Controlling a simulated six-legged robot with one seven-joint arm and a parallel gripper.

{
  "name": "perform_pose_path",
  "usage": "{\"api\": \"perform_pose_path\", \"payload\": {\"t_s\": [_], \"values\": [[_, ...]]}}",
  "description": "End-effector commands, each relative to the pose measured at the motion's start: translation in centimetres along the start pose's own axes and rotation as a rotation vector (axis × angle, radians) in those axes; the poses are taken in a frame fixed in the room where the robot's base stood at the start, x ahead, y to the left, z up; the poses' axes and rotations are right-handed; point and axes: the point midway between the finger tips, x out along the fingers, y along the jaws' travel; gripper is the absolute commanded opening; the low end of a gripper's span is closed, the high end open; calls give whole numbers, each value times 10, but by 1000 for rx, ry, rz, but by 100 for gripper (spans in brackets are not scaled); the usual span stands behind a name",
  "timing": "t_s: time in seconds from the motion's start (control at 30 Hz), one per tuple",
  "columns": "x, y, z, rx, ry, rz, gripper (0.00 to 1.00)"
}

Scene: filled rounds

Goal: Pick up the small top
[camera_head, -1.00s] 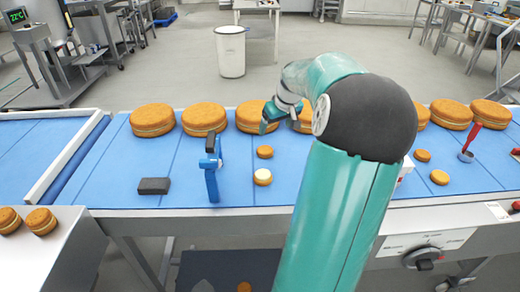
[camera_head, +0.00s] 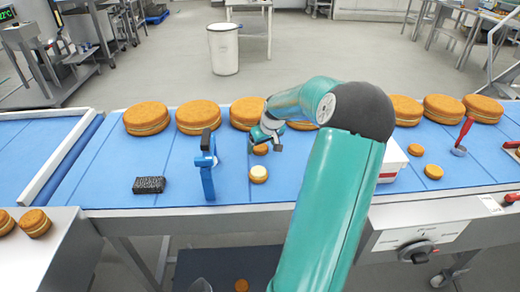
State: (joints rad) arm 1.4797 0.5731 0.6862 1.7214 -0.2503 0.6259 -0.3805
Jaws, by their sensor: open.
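A small brown round top (camera_head: 260,151) lies on the blue belt, partly hidden behind my gripper. My gripper (camera_head: 265,146) is open and points down, its two fingertips just above or around this top; I cannot tell if they touch it. A small round with a pale cream face (camera_head: 259,174) lies just in front of it, towards me. Two more small brown rounds, one farther (camera_head: 415,150) and one nearer (camera_head: 433,172), lie to the right of my arm.
Large filled rounds (camera_head: 146,119) stand in a row along the far side of the belt (camera_head: 100,180). A blue upright tool (camera_head: 207,170) and a dark block (camera_head: 149,185) are to the left. A white box (camera_head: 392,160) is partly behind my arm. A red-handled tool (camera_head: 463,135) is at right.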

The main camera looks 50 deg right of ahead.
Motion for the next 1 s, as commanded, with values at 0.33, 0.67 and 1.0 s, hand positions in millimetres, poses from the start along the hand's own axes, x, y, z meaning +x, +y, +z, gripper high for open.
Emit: {"api": "perform_pose_path", "payload": {"t_s": [0.33, 0.67, 1.0], "values": [[12, 0, -1, 0, 0, 1, 81], [12, 0, -1, 0, 0, 1, 45], [5, 0, -4, 1, 2, 2, 45]]}}
